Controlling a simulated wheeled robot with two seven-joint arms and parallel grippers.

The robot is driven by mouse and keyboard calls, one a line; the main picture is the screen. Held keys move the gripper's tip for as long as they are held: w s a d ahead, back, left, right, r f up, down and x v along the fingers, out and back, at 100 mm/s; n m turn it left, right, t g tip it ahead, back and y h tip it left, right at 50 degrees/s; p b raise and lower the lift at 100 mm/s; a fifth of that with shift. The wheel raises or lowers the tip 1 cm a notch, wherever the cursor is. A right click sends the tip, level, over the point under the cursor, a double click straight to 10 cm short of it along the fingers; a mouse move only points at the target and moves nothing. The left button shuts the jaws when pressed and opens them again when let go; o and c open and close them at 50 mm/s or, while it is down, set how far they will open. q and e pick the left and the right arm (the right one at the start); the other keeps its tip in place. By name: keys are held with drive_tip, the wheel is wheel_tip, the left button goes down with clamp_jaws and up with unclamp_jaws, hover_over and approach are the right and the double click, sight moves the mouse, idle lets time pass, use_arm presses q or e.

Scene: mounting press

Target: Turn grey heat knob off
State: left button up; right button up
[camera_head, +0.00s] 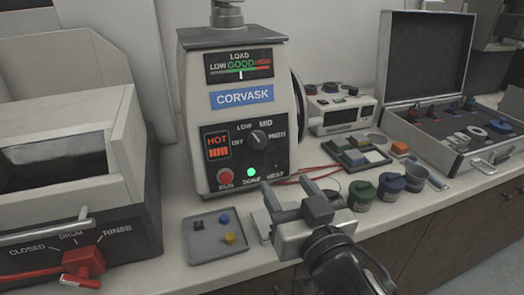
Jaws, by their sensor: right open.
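The grey heat knob (258,138) sits on the dark front panel of the cream mounting press (192,125), ringed by OFF, LOW, MID and HIGH labels. Its pointer is too small to read surely. The HOT indicator (217,146) is lit orange-red. A green lamp (251,172) glows above DONE. My right gripper (286,190) is open and empty, below and slightly right of the knob, in front of the press and apart from it. My left gripper is not in view.
A grey tray (204,248) with small coloured pieces lies left of my right gripper. Red cables (310,172), small jars (362,193) and an open case (440,140) are to the right. A machine with a red lever (84,262) stands left.

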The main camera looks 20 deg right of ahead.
drive_tip(key=w+b, duration=0.2)
drive_tip(key=b, duration=0.3)
approach(260, 144)
drive_tip(key=w, duration=0.7)
drive_tip(key=shift+a+r, duration=0.1)
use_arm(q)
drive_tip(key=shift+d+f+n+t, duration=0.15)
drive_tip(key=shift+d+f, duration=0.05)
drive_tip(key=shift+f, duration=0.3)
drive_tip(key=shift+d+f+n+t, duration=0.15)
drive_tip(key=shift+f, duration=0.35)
use_arm(e)
drive_tip(key=shift+w, duration=0.85)
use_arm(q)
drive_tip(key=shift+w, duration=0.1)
use_arm(e)
drive_tip(key=shift+c, duration=0.3)
drive_tip(key=c, duration=0.9)
